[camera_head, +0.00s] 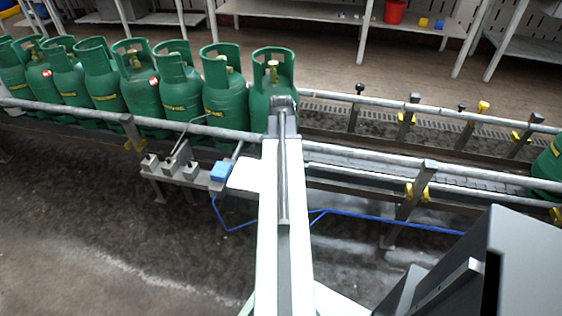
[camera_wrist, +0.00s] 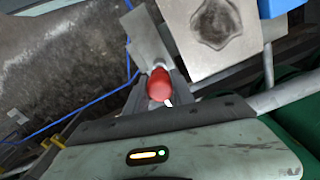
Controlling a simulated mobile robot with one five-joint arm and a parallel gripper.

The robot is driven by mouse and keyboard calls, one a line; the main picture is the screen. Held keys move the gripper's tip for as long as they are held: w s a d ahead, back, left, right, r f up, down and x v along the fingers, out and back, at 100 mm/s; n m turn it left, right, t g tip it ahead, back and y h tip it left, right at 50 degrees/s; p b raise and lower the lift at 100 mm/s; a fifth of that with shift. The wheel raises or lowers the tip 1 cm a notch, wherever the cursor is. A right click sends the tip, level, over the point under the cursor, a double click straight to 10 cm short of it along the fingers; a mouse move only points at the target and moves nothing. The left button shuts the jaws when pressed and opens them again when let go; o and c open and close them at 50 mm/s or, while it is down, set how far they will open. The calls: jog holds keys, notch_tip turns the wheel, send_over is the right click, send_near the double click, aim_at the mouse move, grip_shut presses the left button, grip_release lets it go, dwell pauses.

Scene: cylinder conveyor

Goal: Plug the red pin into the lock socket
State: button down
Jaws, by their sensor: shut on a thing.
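The red pin (camera_wrist: 159,85) shows in the wrist view as a rounded red end with a small pale piece beside it. My gripper (camera_wrist: 155,62) is shut around it, with grey finger parts close on either side. The pin's far end is hidden. In the head view my arm reaches forward to the conveyor rail, and the pin is hidden. I cannot clearly make out the lock socket in either view. A flat metal plate (camera_wrist: 213,22) with a dark stain lies just right of the fingers in the wrist view.
Several green gas cylinders (camera_head: 180,95) stand on the conveyor at the left. Another cylinder (camera_head: 548,165) is at the right edge. Metal rails (camera_head: 440,160) run along the conveyor. A blue box (camera_head: 220,171) and blue hose (camera_head: 390,223) are near my arm. Bare floor lies in front.

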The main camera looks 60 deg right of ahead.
jog(key=shift+f+b, duration=1.55)
jog(key=shift+f, duration=0.1)
jog(key=c, duration=1)
grip_release()
jog(key=shift+r, duration=0.1)
notch_tip(320, 180, up, 8)
jog(key=p, duration=0.8)
